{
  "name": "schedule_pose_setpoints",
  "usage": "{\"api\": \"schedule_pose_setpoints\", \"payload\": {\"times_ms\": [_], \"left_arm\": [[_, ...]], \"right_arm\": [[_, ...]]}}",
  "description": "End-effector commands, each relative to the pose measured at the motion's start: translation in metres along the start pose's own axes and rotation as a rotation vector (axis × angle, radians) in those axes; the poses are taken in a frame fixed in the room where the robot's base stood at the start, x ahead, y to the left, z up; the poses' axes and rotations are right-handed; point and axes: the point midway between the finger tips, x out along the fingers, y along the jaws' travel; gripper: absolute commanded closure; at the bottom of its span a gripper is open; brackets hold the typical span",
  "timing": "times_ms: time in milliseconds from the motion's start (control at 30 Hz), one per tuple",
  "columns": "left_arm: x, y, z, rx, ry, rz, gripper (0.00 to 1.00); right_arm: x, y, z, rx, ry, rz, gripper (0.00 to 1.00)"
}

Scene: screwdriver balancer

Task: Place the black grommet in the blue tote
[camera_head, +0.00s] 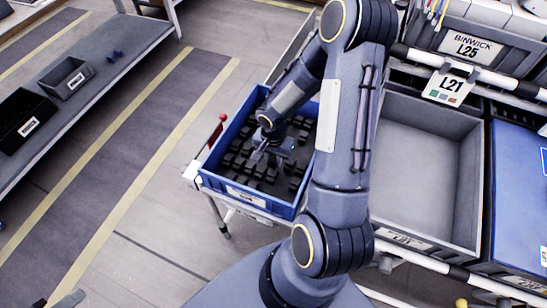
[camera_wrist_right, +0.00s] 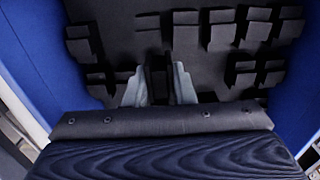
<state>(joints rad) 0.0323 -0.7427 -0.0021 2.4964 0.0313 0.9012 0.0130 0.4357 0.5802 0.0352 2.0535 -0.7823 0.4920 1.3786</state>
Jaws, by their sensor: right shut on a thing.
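The blue tote (camera_head: 247,201) stands on a cart in the middle of the head view, with a dark bottom. Several small black blocky pieces lie in it in rows. My right gripper (camera_head: 262,154) is down inside the tote. In the right wrist view its fingers (camera_wrist_right: 159,82) are shut on a black grommet (camera_wrist_right: 159,75), with other black pieces (camera_wrist_right: 222,32) around it. The blue tote wall (camera_wrist_right: 40,60) shows at the left of that view. I cannot tell whether the held grommet touches the tote bottom. My left gripper is not in view.
A grey empty bin (camera_head: 430,150) labelled L21 stands to the right of my right arm, with a blue lidded box (camera_head: 518,190) beyond it. A grey bench (camera_head: 100,60) with black trays (camera_head: 25,120) is at the left. A red-handled thing (camera_head: 217,128) is by the tote's left edge.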

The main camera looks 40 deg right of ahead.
Motion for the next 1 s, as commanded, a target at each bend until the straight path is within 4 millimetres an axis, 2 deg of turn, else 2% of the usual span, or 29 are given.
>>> {"api": "schedule_pose_setpoints", "payload": {"times_ms": [67,100,267,533,667,767,1000], "left_arm": [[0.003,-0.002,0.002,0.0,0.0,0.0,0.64],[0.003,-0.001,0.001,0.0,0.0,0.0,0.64],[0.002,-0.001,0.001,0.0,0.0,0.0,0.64],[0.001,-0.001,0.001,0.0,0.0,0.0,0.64],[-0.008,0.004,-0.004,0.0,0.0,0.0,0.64],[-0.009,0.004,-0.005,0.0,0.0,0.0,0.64],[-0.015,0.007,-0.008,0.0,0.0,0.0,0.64]], "right_arm": [[0.003,0.0,0.0,0.0,0.0,0.0,0.99],[0.002,0.0,0.0,0.0,0.0,0.0,0.75],[0.002,0.0,0.0,0.0,0.0,0.0,0.55],[0.001,0.0,0.0,0.001,-0.001,0.0,0.55],[-0.008,0.001,0.0,0.002,-0.001,0.001,0.55],[-0.022,0.0,-0.001,0.003,0.004,-0.002,0.55],[-0.077,-0.001,-0.001,0.003,0.005,-0.004,0.55]]}}
